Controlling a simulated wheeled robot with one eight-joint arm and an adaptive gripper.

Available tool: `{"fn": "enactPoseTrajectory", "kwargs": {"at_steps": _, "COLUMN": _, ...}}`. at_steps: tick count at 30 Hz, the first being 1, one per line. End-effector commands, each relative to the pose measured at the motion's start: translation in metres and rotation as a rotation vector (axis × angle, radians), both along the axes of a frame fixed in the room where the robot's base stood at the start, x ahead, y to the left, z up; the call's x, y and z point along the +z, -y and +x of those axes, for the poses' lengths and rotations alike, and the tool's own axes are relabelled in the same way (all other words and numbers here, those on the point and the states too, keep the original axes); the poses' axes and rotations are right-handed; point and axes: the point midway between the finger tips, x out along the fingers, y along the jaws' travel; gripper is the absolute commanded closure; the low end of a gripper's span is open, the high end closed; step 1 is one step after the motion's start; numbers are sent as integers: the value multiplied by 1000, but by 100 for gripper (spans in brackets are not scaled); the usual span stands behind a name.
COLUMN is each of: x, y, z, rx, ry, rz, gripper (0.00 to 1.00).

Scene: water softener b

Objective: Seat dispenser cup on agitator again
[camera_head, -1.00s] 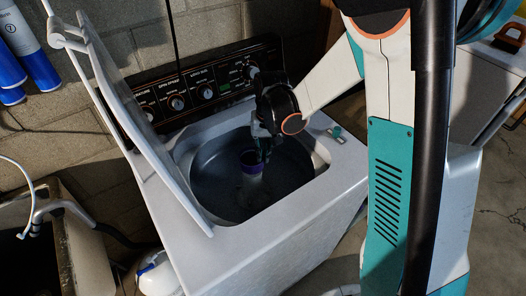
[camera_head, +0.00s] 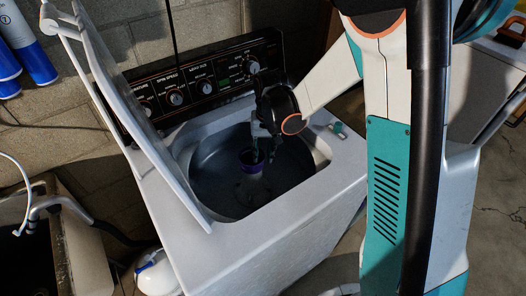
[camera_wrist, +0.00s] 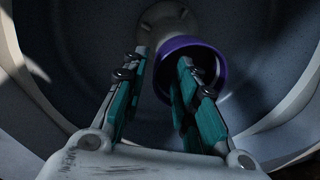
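The dispenser cup, with a purple rim, shows in the wrist view (camera_wrist: 221,75) and inside the washer tub in the head view (camera_head: 250,158). It looks upright above the pale agitator (camera_head: 252,188), part of which also shows beyond it in the wrist view (camera_wrist: 165,14). Whether the cup is seated cannot be told. My gripper (camera_wrist: 163,58) reaches down at the cup, and it also shows in the head view (camera_head: 259,152). Its fingers are apart and straddle the cup's near-left wall, one outside and one within the rim. A gap shows between them.
The washer's tub opening (camera_head: 200,208) surrounds my gripper closely. The raised lid (camera_head: 135,110) stands at the left, and the control panel (camera_head: 205,85) is behind. A small teal-ended item (camera_head: 338,129) lies on the right of the washer top.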

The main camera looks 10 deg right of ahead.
Motion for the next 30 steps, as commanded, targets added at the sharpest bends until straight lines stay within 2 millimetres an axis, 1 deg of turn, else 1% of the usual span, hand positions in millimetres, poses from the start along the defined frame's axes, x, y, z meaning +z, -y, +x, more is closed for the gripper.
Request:
{"fn": "enactPoseTrajectory", "kwargs": {"at_steps": 9, "x": 1, "y": 0, "z": 0, "rx": 0, "ry": 0, "rz": 0, "gripper": 68}}
{"fn": "enactPoseTrajectory", "kwargs": {"at_steps": 13, "x": 9, "y": 1, "z": 0, "rx": 0, "ry": 0, "rz": 0, "gripper": 68}}
{"fn": "enactPoseTrajectory", "kwargs": {"at_steps": 17, "x": 29, "y": 2, "z": -1, "rx": 0, "ry": 0, "rz": 0, "gripper": 68}}
{"fn": "enactPoseTrajectory", "kwargs": {"at_steps": 24, "x": 78, "y": 6, "z": -1, "rx": -1, "ry": 0, "rz": 0, "gripper": 68}}
{"fn": "enactPoseTrajectory", "kwargs": {"at_steps": 27, "x": 95, "y": 8, "z": -1, "rx": -1, "ry": 0, "rz": 0, "gripper": 68}}
{"fn": "enactPoseTrajectory", "kwargs": {"at_steps": 30, "x": 107, "y": 9, "z": -1, "rx": -1, "ry": 0, "rz": 0, "gripper": 68}}
